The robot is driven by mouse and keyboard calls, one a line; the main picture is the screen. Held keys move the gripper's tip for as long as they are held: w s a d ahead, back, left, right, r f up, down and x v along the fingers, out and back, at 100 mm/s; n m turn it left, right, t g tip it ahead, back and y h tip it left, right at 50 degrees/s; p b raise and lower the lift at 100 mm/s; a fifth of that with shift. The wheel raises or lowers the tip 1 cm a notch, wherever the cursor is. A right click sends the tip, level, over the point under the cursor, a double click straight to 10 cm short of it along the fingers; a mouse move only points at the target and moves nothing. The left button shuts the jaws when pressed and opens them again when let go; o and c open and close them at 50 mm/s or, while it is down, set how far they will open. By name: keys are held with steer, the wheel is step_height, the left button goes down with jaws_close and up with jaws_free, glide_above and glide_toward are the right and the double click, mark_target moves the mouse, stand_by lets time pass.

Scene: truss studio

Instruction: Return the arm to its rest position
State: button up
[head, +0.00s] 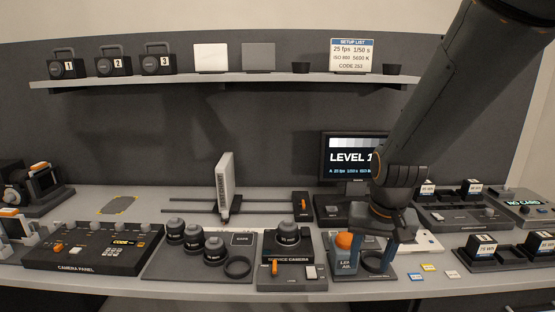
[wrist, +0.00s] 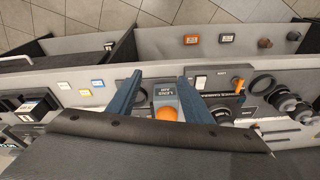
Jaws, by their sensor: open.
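My dark arm comes down from the top right in the head view. Nothing is visibly held. Whether the fingers touch the item, I cannot tell. A black ring behind the fingers is partly hidden in the head view.
A camera (head: 290,240) and several lenses (head: 190,240) stand to the left. A monitor (head: 352,157) stands behind my arm. Small cards (head: 428,267) lie to the right, near battery holders (head: 500,252). A shelf (head: 230,79) crosses the back wall.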

steer(key=s+a+f+n, duration=0.1)
steer(key=s+f+n, duration=0.1)
steer(key=s, duration=0.4)
step_height(320, 180, down, 12)
steer(key=s+g+b, duration=0.1)
steer(key=b, duration=0.9)
steer(key=shift+s+a+r+g, duration=0.15)
steer(key=shift+s+a+g, duration=0.05)
steer(key=shift+g, duration=0.2)
steer(key=c, duration=0.4)
steer(key=shift+a+n, duration=0.1)
steer(key=shift+n, duration=0.2)
